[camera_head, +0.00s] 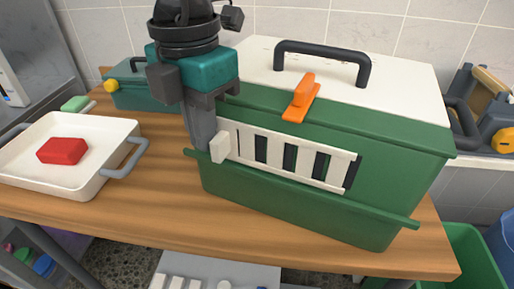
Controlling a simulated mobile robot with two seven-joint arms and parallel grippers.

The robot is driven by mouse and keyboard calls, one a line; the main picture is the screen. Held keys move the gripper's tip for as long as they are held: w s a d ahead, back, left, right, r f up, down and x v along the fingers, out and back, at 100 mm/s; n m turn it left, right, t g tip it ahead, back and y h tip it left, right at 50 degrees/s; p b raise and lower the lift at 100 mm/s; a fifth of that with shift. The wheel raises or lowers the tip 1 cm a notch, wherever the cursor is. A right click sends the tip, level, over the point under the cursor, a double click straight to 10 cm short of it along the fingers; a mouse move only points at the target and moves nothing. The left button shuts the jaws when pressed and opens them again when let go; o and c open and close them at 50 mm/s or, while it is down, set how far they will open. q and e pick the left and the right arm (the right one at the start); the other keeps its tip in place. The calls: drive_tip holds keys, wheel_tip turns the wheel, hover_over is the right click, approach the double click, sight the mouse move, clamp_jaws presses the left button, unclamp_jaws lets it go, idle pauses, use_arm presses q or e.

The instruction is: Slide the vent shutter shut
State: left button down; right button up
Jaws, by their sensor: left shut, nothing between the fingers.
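A green kennel (300,215) with a white lid top stands on the wooden table. A white slatted vent shutter (272,153) sits in its front face, and dark gaps show between the slats. A white block-like knob (220,147) is at the shutter's left end. My left gripper (203,143) points down at the kennel's front left corner, fingers shut and empty. Its fingertips are just left of the knob, close beside it; I cannot tell whether they touch. My right gripper is not in view.
An orange latch (301,98) and a black handle (322,58) stick up from the kennel. A white tray (90,180) with a red block (62,151) is at left. A teal box (147,88) stands behind. A tool caddy (482,110) is at right.

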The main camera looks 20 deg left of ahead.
use_arm(q)
wheel_tip(320, 180, up, 8)
drive_tip(key=p, duration=0.4)
drive_tip(key=shift+d+p, duration=0.15)
drive_tip(key=shift+p, duration=0.25)
idle(0.4)
idle(0.3)
